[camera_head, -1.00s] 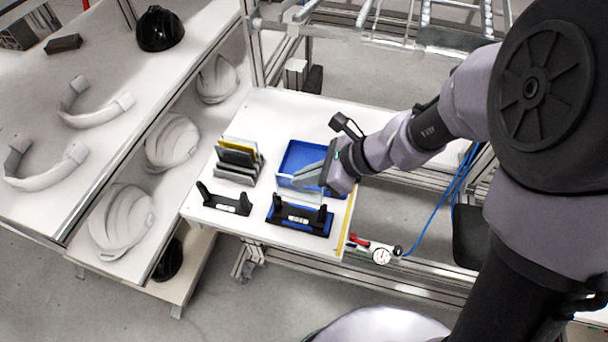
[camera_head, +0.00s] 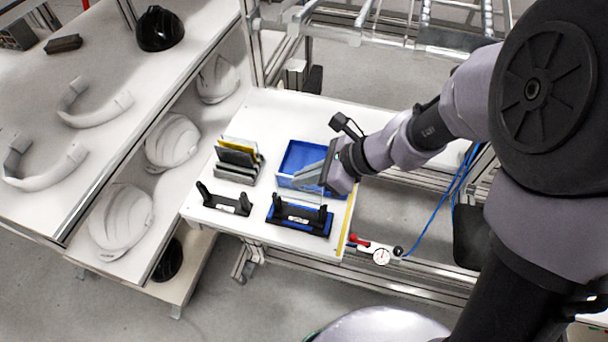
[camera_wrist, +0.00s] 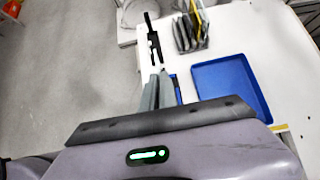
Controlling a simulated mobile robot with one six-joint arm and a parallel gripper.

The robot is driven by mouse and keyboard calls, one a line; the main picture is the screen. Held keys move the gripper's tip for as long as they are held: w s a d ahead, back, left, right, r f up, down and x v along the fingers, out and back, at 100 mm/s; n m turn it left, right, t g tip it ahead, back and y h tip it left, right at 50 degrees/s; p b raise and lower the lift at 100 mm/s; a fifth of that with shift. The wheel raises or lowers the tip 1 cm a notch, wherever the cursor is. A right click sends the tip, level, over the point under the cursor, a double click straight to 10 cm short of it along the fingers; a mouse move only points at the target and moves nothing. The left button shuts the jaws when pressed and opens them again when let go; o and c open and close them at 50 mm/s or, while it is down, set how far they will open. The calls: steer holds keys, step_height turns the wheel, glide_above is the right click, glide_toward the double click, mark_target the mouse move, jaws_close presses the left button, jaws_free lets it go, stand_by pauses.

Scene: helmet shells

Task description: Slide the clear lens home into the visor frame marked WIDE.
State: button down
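My gripper (camera_head: 318,180) is shut on the clear lens (camera_head: 302,196), a thin see-through plate held roughly upright. The lens is just above and behind the black visor frame on a blue base (camera_head: 300,219), and its lower edge seems to reach between that frame's two end posts. I cannot tell whether it sits in the slot. A second black visor frame (camera_head: 226,204) without blue stands to the left. Both frames carry small pale labels too small to read. In the wrist view my gripper fingers (camera_wrist: 157,92) hide most of the lens.
A rack (camera_head: 237,158) of grey and yellow plates stands at the back left. An empty blue tray (camera_head: 299,158) lies behind the lens. A yellow strip (camera_head: 349,222) runs along the table's right edge, with a red-handled gauge fitting (camera_head: 372,250) beyond it.

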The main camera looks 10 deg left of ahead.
mark_target(305, 201)
steer(key=shift+f+b, duration=3.75)
steer(key=shift+f, duration=0.35)
steer(key=c, duration=1.6)
jaws_free()
steer(key=shift+r, duration=0.1)
steer(key=p+v, duration=0.7)
steer(key=v, duration=1)
steer(key=shift+d+r, duration=0.1)
steer(key=shift+d, duration=0.05)
steer(key=s+d+r+n+t+h, duration=0.1)
steer(key=s+d+r+n+h, duration=0.1)
steer(key=n, duration=0.3)
steer(key=s+d+r+n+t+h+b, duration=0.1)
steer(key=s+d+r+n+t+h, duration=0.1)
steer(key=s+r+n, duration=0.1)
steer(key=s+d+r+n+t+h+b, duration=0.1)
steer(key=s+d+r+n+t+h, duration=0.1)
steer(key=s+n, duration=0.4)
steer(key=shift+s+r+n+h, duration=0.25)
steer(key=shift+r+n+h, duration=0.05)
steer(key=shift+h, duration=0.2)
